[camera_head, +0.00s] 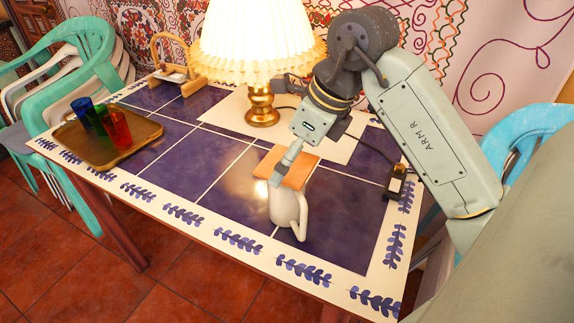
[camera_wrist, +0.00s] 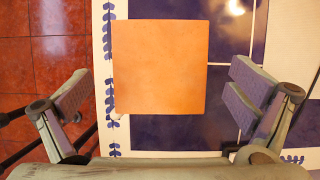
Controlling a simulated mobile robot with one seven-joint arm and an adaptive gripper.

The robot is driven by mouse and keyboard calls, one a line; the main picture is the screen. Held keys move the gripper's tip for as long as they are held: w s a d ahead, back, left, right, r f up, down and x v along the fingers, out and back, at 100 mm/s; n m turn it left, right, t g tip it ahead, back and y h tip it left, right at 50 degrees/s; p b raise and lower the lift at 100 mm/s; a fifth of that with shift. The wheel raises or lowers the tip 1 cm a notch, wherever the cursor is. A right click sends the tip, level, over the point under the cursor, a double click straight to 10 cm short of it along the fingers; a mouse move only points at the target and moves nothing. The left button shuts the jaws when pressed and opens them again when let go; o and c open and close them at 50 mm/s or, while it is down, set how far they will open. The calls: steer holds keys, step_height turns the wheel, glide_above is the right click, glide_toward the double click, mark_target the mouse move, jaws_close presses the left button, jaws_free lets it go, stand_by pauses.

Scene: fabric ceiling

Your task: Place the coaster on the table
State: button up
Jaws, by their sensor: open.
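The coaster (camera_head: 293,172) is a flat orange square. It appears to rest on top of a white jug-like vessel (camera_head: 287,212) with a handle, which stands on the table (camera_head: 215,222) near its front edge. In the wrist view the coaster (camera_wrist: 160,66) fills the middle and hides most of what is below it. My gripper (camera_head: 298,160) is open and empty just over the coaster. In the wrist view its fingers (camera_wrist: 160,98) are spread wide to either side of the coaster, apart from it. One finger covers part of the coaster in the head view.
A lamp (camera_head: 261,105) with a pleated shade stands behind. A tray (camera_head: 110,150) with coloured glasses is at the left. A wooden holder (camera_head: 178,75) is at the back, and a small dark caddy (camera_head: 397,183) is at the right edge. The table's left middle is clear.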

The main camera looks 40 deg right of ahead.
steer(key=shift+f, duration=0.1)
steer(key=shift+c, duration=0.2)
steer(key=c, duration=1.4)
